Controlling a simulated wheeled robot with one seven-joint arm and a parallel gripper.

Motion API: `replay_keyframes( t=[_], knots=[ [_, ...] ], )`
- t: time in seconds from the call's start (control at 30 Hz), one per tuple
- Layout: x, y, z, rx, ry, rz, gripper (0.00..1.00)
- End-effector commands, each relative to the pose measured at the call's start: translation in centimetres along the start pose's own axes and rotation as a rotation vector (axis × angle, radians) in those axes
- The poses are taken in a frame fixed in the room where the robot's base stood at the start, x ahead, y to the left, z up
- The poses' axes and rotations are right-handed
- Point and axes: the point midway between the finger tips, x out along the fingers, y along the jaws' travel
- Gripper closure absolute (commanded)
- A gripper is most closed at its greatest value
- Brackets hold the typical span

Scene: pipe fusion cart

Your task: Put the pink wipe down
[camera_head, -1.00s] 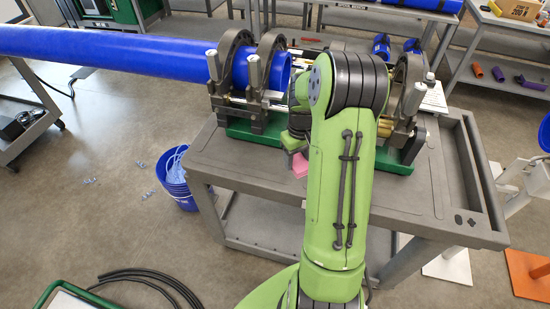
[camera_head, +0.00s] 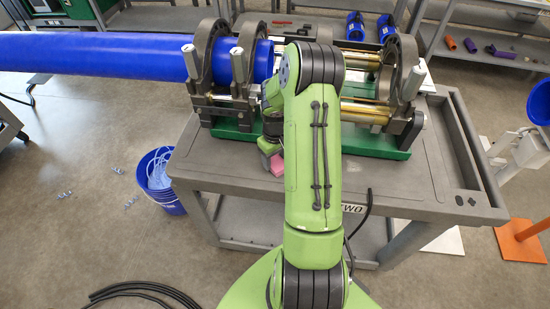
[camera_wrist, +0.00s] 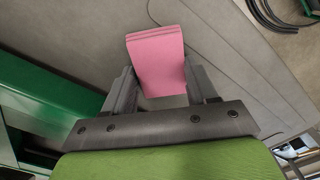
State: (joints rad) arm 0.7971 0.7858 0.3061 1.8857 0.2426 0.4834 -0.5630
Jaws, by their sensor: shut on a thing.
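The pink wipe (camera_wrist: 157,62) is a folded pad held between the two fingers of my gripper (camera_wrist: 162,92) in the wrist view. In the head view a small part of the wipe (camera_head: 277,165) shows beside my green arm, over the near left part of the grey cart top (camera_head: 225,160). My arm hides most of the gripper (camera_head: 270,150) there. The wipe is low over the cart top; I cannot tell whether it touches it.
The fusion machine with its green base (camera_head: 375,143) and upright clamps stands along the back of the cart. A long blue pipe (camera_head: 95,54) runs through its left clamps. A blue bucket (camera_head: 165,200) stands on the floor at left. The cart top's right part (camera_head: 425,180) is clear.

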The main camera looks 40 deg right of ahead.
Motion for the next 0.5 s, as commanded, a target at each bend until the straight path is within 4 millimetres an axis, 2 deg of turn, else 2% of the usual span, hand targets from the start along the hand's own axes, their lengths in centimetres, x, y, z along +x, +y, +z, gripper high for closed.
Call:
replay_keyframes(
  t=[0.27, 0.3, 0.43, 0.5],
  knots=[
    [0.27, 0.05, -0.03, 0.000, 0.001, 0.002, 0.76],
    [0.20, 0.06, -0.02, 0.001, 0.001, 0.002, 0.38],
    [0.14, 0.05, -0.02, 0.001, 0.001, 0.002, 0.19],
    [0.13, 0.05, -0.03, 0.000, 0.001, 0.002, 0.17]
  ],
)
